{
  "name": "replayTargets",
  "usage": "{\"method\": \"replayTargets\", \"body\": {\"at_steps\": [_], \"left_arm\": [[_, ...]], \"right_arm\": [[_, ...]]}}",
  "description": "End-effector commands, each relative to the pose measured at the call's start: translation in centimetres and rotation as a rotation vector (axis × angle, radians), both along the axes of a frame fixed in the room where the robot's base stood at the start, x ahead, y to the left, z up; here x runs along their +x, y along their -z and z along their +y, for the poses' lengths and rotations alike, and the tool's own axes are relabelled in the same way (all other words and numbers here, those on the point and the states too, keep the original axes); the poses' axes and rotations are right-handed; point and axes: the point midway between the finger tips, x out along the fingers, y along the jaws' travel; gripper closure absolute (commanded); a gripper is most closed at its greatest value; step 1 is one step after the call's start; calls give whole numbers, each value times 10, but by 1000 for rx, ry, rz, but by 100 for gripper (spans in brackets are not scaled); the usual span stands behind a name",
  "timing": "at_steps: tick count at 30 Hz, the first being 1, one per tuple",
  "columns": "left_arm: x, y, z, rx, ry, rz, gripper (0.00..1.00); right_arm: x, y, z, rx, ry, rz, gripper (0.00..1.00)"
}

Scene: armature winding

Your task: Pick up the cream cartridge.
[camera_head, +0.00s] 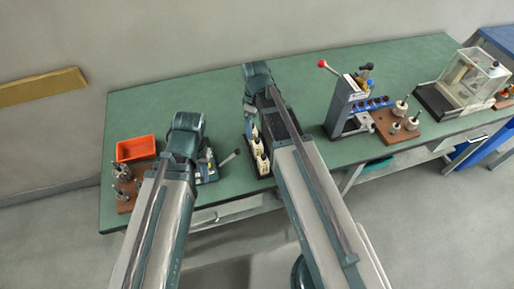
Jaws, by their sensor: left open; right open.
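Several cream cartridges (259,158) stand upright in a dark rack (265,173) near the front edge of the green bench, partly covered by my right arm. My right gripper (250,126) points down just behind the rack, small in the picture. It is open, and I see nothing held in it. My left gripper (181,151) is at the bench's left part, between the orange bin and a small lever fixture. It is open, but its fingertips are largely hidden by my own arm.
An orange bin (136,148) and a brown board with metal parts (124,189) are at the left. A lever fixture (207,168) stands left of the rack. A grey press with a red knob (345,103), a brown board with spools (396,126) and a clear box (471,76) stand right. The back middle is clear.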

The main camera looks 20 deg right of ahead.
Motion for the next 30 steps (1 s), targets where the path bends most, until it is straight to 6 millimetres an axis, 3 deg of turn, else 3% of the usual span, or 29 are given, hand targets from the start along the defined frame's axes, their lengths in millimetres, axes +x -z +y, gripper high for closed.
{"method": "replayTargets", "body": {"at_steps": [16, 30], "left_arm": [[0, 77, 0, 0, -1, 0, 50], [0, 92, 0, 0, -1, 0, 50]], "right_arm": [[0, 77, 0, 0, 1, 0, 1], [-2, 92, -2, 0, 2, 0, 1]]}}
